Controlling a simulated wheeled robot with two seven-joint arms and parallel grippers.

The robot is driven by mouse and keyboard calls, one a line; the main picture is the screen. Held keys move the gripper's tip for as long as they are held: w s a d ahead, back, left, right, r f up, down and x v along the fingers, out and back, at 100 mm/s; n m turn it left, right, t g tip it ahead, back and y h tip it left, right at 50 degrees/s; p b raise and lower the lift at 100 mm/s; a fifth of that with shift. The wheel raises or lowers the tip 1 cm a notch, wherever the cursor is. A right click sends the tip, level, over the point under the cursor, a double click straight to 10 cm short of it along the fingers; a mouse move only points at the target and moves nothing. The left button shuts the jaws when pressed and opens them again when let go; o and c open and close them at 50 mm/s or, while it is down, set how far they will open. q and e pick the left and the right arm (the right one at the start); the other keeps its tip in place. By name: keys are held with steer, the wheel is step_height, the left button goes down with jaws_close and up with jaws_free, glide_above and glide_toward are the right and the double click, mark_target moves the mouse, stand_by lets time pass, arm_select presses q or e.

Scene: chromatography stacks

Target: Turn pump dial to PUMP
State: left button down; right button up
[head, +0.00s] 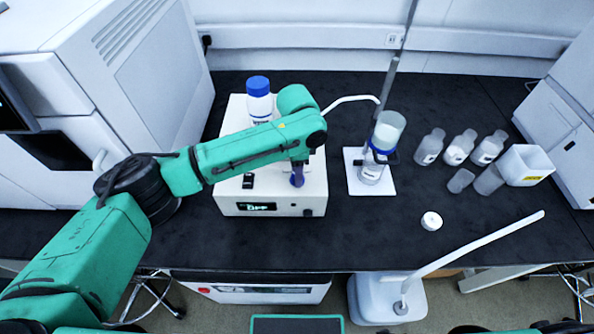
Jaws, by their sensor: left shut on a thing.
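The pump (232,160) is a white box on the black bench, with a blue-capped bottle (259,98) standing at its back. Its front display (257,207) appears to read OFF. My left gripper (297,177) points down over the right part of the pump's top. It is shut on the blue-purple dial (297,183), which is mostly hidden by the fingers, so its pointer cannot be read. A small black switch (248,181) sits on the top, left of the dial. My right gripper is not in view.
Right of the pump, a clamped glass column (388,130) stands on a white base (383,187) with a metal rod. Several bottles and a white bin (524,165) stand farther right. A round white cap (431,221) lies near the front. Large white instruments flank the bench.

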arm_select(q)
steer(key=shift+r, duration=0.1)
steer(key=m+p, duration=0.2)
steer(key=m, duration=0.1)
steer(key=shift+r, duration=0.1)
steer(key=m+p, duration=0.2)
steer(key=m, duration=0.2)
steer(key=shift+w+d+m, duration=0.1)
steer(key=shift+m, duration=0.3)
steer(key=m+p, duration=0.1)
steer(key=m, duration=0.3)
steer(key=shift+m, duration=0.3)
steer(key=m, duration=0.5)
steer(key=shift+m, duration=0.3)
steer(key=shift+c, duration=2.2)
jaws_free()
